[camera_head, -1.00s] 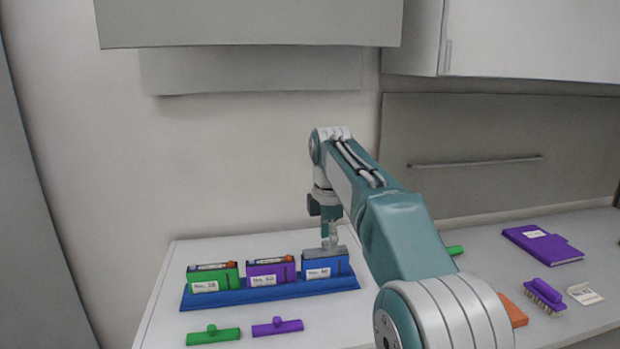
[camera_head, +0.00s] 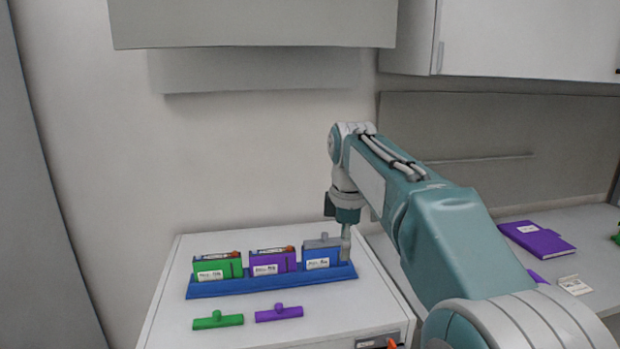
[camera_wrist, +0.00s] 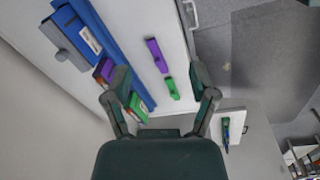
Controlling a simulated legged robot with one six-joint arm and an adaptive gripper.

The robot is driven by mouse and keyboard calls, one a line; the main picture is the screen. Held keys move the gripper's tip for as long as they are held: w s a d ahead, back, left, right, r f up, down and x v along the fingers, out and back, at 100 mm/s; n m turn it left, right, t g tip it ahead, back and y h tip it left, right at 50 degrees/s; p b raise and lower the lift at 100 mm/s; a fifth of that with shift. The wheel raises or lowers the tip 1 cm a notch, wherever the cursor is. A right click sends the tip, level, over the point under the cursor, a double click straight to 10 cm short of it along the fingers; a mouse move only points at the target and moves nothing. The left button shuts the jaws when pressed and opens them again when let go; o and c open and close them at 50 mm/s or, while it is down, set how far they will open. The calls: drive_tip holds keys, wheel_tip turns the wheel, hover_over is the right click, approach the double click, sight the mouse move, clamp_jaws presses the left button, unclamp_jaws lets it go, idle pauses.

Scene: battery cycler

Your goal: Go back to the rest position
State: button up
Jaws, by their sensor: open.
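My gripper (camera_head: 346,243) is just to the right of the blue box (camera_head: 322,257), beside its upper right corner in the picture. The wrist view shows the gripper (camera_wrist: 160,85) with its two fingers spread and nothing held between them. The blue box has a grey handled cap (camera_head: 321,241) on top and stands upright in the blue tray (camera_head: 230,290). In the wrist view the blue box (camera_wrist: 84,28) and its grey cap (camera_wrist: 65,45) lie at upper left. My forearm hides part of the bench on the right.
A green box (camera_head: 217,268) and a purple box (camera_head: 272,263) also stand in the tray. A green cap (camera_head: 218,321) and a purple cap (camera_head: 279,313) lie in front. A purple notebook (camera_head: 537,238) lies at right. A cabinet (camera_head: 250,24) hangs above.

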drive_tip(key=s+d+f+m+t, duration=0.1)
drive_tip(key=s+d+f+m, duration=0.2)
drive_tip(key=s, duration=0.6)
drive_tip(key=s+d+f+m+t, duration=0.2)
drive_tip(key=s+d+f+m, duration=0.1)
drive_tip(key=s+m, duration=0.5)
drive_tip(key=s+d+f+m+t, duration=0.1)
drive_tip(key=s+f+m, duration=0.3)
drive_tip(key=s, duration=0.6)
drive_tip(key=shift+s+d+f+m+t, duration=0.3)
drive_tip(key=shift+d+f+m, duration=0.05)
drive_tip(key=shift+d+m, duration=0.55)
